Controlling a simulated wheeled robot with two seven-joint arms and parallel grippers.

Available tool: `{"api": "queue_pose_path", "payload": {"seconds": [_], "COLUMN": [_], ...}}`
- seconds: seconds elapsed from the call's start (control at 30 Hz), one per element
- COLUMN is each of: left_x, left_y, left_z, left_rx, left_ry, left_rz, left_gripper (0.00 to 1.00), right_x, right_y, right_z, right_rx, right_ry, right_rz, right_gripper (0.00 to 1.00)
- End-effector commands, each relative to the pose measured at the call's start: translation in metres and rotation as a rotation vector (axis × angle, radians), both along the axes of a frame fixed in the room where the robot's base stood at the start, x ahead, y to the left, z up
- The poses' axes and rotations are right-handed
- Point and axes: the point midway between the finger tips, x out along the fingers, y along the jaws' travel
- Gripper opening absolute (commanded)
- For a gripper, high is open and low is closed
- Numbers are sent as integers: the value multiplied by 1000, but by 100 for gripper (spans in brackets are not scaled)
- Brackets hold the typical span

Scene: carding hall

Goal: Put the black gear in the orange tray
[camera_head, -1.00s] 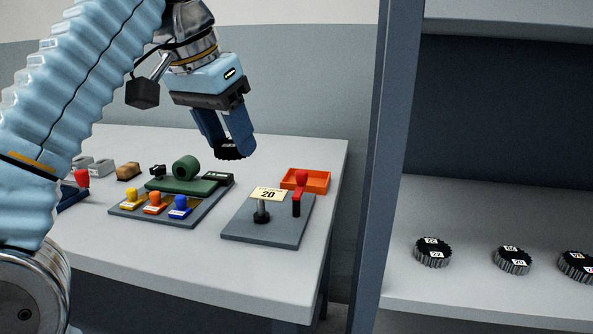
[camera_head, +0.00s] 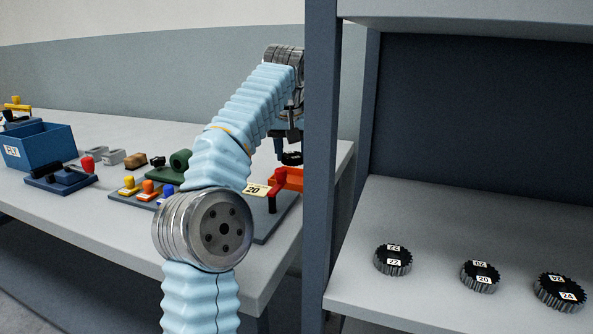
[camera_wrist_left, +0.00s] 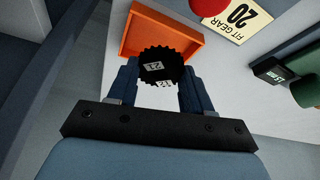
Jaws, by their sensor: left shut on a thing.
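My left gripper (camera_head: 286,150) is shut on a black toothed gear (camera_head: 291,158), held up in the air close to the orange tray (camera_head: 293,180). In the left wrist view the gear (camera_wrist_left: 161,62) sits between the two fingers (camera_wrist_left: 160,88), with white number labels on it. There the orange tray (camera_wrist_left: 150,30) lies beyond the gear, which overlaps its near side. The visible tray floor is empty. In the head view a dark post and a red-handled lever partly hide the tray. My right gripper is in neither view.
A grey base with a red-handled lever (camera_head: 273,196) and a "20" card (camera_head: 256,190) stands beside the tray. Several coloured blocks and a blue bin (camera_head: 40,146) are further left. A dark shelf post (camera_head: 318,150) stands close right. Labelled gears (camera_head: 393,260) lie on the shelf (camera_head: 355,285).

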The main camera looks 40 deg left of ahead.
Motion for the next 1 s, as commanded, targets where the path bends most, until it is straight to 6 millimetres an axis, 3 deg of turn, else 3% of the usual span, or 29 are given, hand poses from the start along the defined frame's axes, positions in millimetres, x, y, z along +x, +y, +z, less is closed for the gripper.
{"api": "queue_pose_path", "payload": {"seconds": [0.37,0.4,0.5,0.93,0.97,1.0], "left_x": [29,27,27,27,27,27], "left_y": [15,15,14,13,13,13], "left_z": [-40,-53,-65,-71,-70,-70], "left_rx": [-1,0,-1,0,-1,-1], "left_ry": [2,1,-1,-1,-1,-1], "left_rz": [-1,-1,0,0,0,0], "left_gripper": [14,14,14,14,53,59], "right_x": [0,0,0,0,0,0], "right_y": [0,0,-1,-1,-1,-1], "right_z": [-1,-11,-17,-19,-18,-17], "right_rx": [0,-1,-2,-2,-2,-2], "right_ry": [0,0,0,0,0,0], "right_rz": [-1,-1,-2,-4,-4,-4], "right_gripper": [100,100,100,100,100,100]}}
